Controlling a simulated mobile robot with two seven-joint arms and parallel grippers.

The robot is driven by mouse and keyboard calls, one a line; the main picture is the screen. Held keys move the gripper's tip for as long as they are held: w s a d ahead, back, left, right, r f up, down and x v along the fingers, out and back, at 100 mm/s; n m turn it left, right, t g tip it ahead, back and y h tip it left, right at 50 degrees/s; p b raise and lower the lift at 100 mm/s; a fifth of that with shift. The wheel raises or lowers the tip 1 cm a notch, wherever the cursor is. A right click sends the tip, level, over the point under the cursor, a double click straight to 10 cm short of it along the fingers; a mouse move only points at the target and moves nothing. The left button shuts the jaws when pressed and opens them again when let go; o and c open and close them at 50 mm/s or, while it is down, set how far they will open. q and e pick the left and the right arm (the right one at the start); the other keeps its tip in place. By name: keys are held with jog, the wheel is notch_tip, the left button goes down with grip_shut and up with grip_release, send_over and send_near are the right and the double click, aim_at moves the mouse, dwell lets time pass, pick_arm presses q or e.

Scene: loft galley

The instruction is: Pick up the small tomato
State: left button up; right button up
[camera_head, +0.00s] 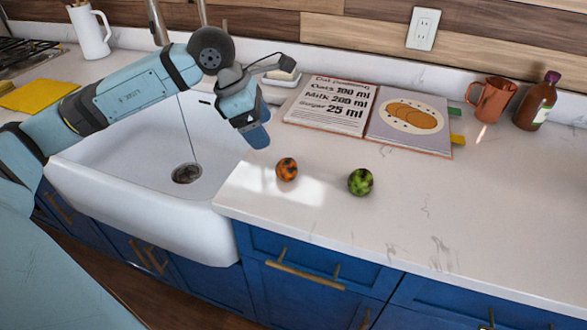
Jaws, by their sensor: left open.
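A small round orange fruit with dark patches (287,168), which looks like the small tomato, sits on the white counter just right of the sink. A slightly larger green mottled round fruit (360,181) sits to its right, apart from it. My left gripper (268,98) is over the sink's right edge, up and to the left of the orange fruit in the picture. It is open and touches neither fruit; nothing shows between its fingers. My right gripper is out of view.
A white sink (130,210) lies left of the fruits. An open recipe book (368,137) lies behind them. A copper mug (490,100) and brown bottle (537,103) stand at the back right. A white pitcher (90,32) stands back left. The front right counter is clear.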

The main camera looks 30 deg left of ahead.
aim_at(284, 162)
pick_arm(q)
jog(key=x, duration=1.1)
jog(key=shift+w+d+f, duration=0.15)
jog(key=shift+d+f, duration=0.1)
jog(key=shift+d, duration=0.15)
jog(key=c, duration=1)
